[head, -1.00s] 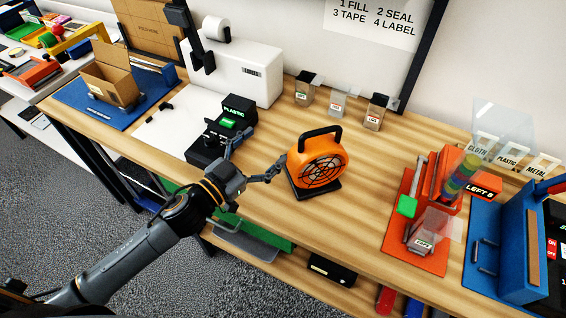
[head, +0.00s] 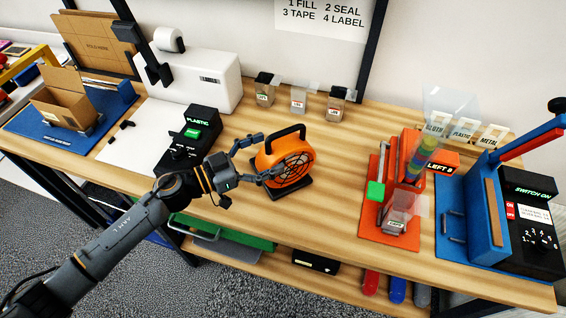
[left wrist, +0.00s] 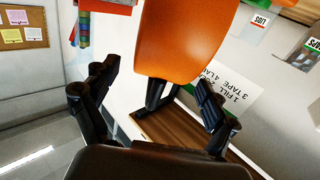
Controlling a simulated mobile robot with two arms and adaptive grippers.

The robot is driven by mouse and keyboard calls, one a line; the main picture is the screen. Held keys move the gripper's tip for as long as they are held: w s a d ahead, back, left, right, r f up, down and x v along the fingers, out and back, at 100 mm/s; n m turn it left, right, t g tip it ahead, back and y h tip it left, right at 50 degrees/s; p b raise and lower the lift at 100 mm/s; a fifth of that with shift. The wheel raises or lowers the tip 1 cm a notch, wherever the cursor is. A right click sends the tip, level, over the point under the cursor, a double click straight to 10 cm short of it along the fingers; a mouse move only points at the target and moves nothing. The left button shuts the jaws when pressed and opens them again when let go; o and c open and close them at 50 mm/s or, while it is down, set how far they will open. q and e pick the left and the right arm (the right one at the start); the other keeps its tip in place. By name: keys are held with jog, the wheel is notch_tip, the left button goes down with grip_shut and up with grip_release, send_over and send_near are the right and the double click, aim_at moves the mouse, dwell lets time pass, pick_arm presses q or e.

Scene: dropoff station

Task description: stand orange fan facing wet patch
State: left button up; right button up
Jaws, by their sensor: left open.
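The orange fan (head: 286,160) stands upright on a black base on the wooden workbench, its black grille turned toward the front right and its black handle on top. My left gripper (head: 262,158) is open at the fan's left side, with one finger near the upper left of the housing and the other near its lower front. In the left wrist view the orange housing (left wrist: 185,40) shows ahead, between and beyond the open fingers (left wrist: 155,105). Whether a finger touches it I cannot tell. I see no wet patch. My right gripper is not in view.
A black PLASTIC-labelled device (head: 190,135) stands left of the fan. Small clear bins (head: 299,100) line the back. An orange station (head: 390,215) and a blue press (head: 487,215) stand to the right. Bare bench (head: 335,180) lies between the fan and the orange station.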

aim_at(298, 139)
pick_arm(q)
jog(key=shift+w+d+r, duration=0.2)
jog(key=shift+d, duration=0.15)
jog(key=p+x, duration=0.1)
jog(key=x, duration=0.2)
jog(key=shift+w+d, duration=0.1)
jog(key=shift+d, duration=0.25)
jog(key=shift+w+d+f, duration=0.1)
jog(key=shift+w+d, duration=0.1)
jog(key=shift+d, duration=0.15)
jog(key=shift+a, duration=0.1)
jog(key=shift+c, duration=0.2)
jog(key=c, duration=0.4)
grip_shut()
jog(key=shift+r, duration=0.2)
